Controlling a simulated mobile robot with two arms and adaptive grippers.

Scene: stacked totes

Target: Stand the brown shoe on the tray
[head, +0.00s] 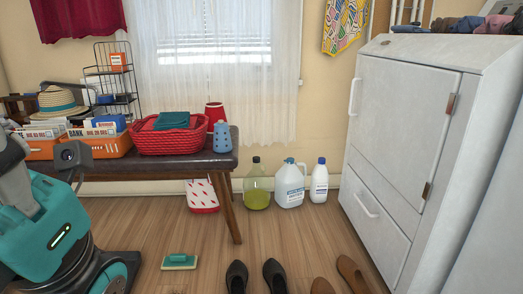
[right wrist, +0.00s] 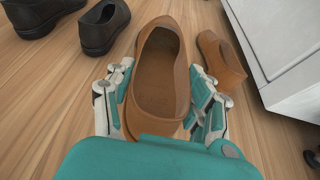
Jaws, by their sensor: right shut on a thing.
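A brown slip-on shoe (right wrist: 162,75) stands upright on the wood floor in the right wrist view, opening up. My right gripper (right wrist: 160,100) is shut on it, with its white and teal fingers along both sides near the end closest to me. A second brown shoe (right wrist: 220,62) stands just to its right. In the head view the two brown shoes (head: 322,286) (head: 352,273) show at the bottom edge, and my right gripper is out of frame. My left arm shows at the left, but its fingers do not.
Black shoes (head: 237,276) (head: 274,275) stand left of the brown ones. A white cabinet (head: 398,130) is close on the right. A bench (head: 215,158) with baskets stands behind; bottles (head: 290,185) stand by the wall.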

